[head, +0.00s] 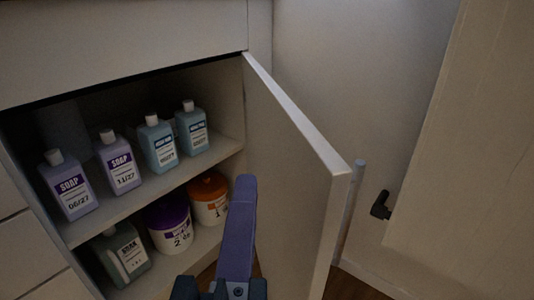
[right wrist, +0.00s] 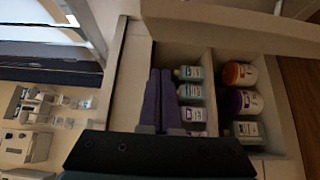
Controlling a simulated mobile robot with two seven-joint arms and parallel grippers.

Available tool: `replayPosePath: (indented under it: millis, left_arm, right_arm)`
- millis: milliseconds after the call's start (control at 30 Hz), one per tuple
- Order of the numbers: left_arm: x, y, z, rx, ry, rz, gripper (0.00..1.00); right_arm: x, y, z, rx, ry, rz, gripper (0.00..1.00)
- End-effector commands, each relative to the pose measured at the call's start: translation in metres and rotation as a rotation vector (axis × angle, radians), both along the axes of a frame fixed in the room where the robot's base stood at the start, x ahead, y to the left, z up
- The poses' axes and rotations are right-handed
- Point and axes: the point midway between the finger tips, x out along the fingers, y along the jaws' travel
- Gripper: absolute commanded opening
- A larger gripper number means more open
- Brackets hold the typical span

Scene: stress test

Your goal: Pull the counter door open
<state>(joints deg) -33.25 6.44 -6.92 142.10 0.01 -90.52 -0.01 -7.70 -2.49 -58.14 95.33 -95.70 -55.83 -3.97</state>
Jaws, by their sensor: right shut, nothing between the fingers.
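The counter door (head: 290,170) stands swung wide open to the right in the head view, its inner face and free edge showing. A grey vertical bar (head: 350,205), perhaps its handle, shows just beyond that edge. My right gripper (head: 245,182) has purple fingers and is in front of the open cabinet, beside the door's inner face; whether it touches the door I cannot tell. In the right wrist view its fingers (right wrist: 161,74) are together and empty, pointing toward the cabinet. My left gripper is in neither view.
The cabinet shelf (head: 150,192) bears several soap bottles (head: 122,163). Below are a purple-lidded tub (head: 170,230), an orange-lidded tub (head: 208,200) and another bottle (head: 122,255). A pale panel with a black knob (head: 381,205) stands to the right.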

Motion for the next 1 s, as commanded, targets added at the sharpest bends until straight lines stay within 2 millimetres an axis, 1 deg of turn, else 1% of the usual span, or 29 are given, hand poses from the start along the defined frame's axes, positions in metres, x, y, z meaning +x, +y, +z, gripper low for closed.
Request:
replayPosePath:
  millis: [33, 100, 133, 200, 400, 867, 933, 1000]
  left_arm:
    - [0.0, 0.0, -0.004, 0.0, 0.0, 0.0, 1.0]
    - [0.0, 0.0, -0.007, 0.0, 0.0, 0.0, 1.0]
    - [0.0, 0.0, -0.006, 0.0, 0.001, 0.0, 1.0]
    - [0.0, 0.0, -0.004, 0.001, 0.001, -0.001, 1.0]
    - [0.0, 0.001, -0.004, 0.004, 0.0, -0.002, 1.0]
    - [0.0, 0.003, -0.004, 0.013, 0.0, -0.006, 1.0]
    - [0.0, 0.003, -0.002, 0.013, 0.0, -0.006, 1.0]
    - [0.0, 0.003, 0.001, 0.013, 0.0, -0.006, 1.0]
  right_arm:
    - [0.012, 0.001, -0.001, 0.001, -0.004, -0.001, 0.0]
    - [0.025, 0.001, -0.001, 0.001, -0.003, -0.001, 0.0]
    - [0.027, -0.004, -0.001, -0.002, -0.001, 0.0, 0.0]
    - [0.028, -0.017, -0.001, -0.003, 0.001, -0.001, 0.0]
    - [0.033, -0.035, -0.001, -0.001, 0.001, 0.0, 0.0]
    - [0.035, -0.04, -0.001, -0.001, 0.002, 0.004, 0.0]
    - [0.036, -0.047, -0.002, -0.004, 0.002, 0.014, 0.0]
    - [0.039, -0.058, -0.003, -0.007, 0.001, 0.034, 0.0]
